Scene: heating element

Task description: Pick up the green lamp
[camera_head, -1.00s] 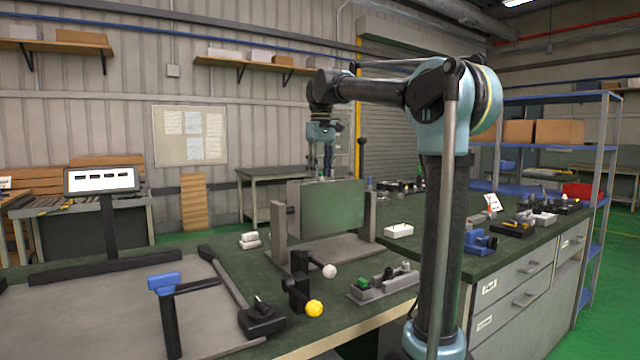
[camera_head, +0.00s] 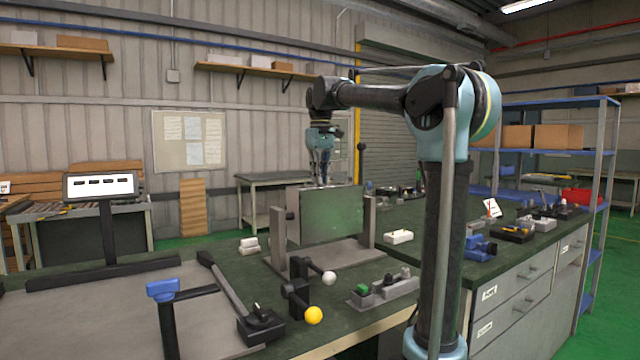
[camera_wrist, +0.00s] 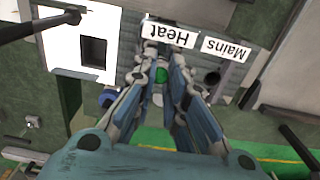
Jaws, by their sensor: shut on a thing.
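The green lamp (camera_wrist: 160,75) is a small round green piece in the wrist view, between my fingertips just below the "Heat" label. My gripper (camera_wrist: 160,77) is shut on it, with the fingers on both sides hiding part of it. In the head view my gripper (camera_head: 322,184) points down behind the top edge of an upright green panel (camera_head: 332,216). The lamp is hidden in that view. I cannot tell whether the lamp is clear of its seat.
The "Heat" label (camera_wrist: 168,34) and "Mains" label (camera_wrist: 229,47) lie close to my fingers, with a dark round hole (camera_wrist: 212,77) beside them. Grey posts (camera_head: 369,220) flank the panel. A yellow knob (camera_head: 313,315) and a white knob (camera_head: 329,278) stand in front.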

